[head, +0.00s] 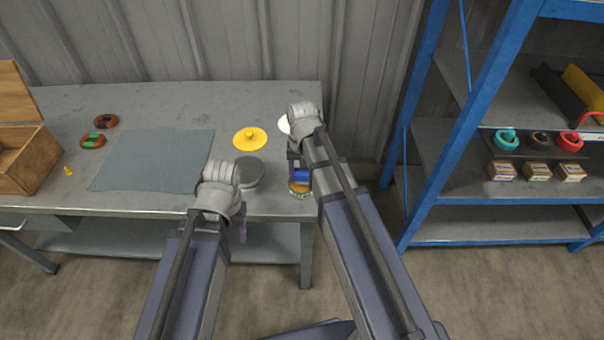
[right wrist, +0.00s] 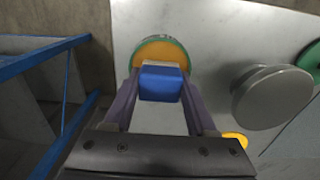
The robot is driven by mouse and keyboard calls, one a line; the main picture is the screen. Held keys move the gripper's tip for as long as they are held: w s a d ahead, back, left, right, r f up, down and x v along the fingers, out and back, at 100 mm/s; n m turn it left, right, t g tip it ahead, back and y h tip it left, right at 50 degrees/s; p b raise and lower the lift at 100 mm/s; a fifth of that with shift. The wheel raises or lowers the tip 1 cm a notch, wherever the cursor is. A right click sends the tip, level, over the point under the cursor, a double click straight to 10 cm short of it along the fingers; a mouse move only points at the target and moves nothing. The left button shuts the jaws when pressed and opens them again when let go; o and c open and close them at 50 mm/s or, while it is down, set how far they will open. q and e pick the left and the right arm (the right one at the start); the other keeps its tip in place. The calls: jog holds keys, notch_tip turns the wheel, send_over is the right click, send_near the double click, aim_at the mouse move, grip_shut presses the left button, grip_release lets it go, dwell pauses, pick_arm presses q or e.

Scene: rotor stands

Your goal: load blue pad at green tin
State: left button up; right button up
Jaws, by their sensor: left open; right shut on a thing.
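The green tin (head: 299,191) stands near the table's front right corner; in the right wrist view its round orange top with a green rim (right wrist: 162,50) shows. My right gripper (right wrist: 160,88) is shut on the blue pad (right wrist: 161,80), a blue block with a pale beige end. The pad also shows in the head view (head: 301,175). It overlaps the tin's near side in the wrist view; I cannot tell if they touch. My left gripper (head: 243,231) is open, by the table's front edge, mostly hidden behind its own wrist.
A grey-blue mat (head: 155,160), two rings and a wooden box (head: 35,165) lie further left. A blue shelf rack (head: 455,130) stands right, across a gap.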

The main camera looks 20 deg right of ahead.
jog(key=shift+f+b, duration=0.55)
jog(key=shift+b, duration=0.05)
dwell(1.9)
notch_tip(320, 180, up, 7)
jog(key=p, duration=0.7)
dwell(0.3)
dwell(0.3)
jog(key=shift+r+p, duration=0.55)
jog(key=shift+f, duration=0.1)
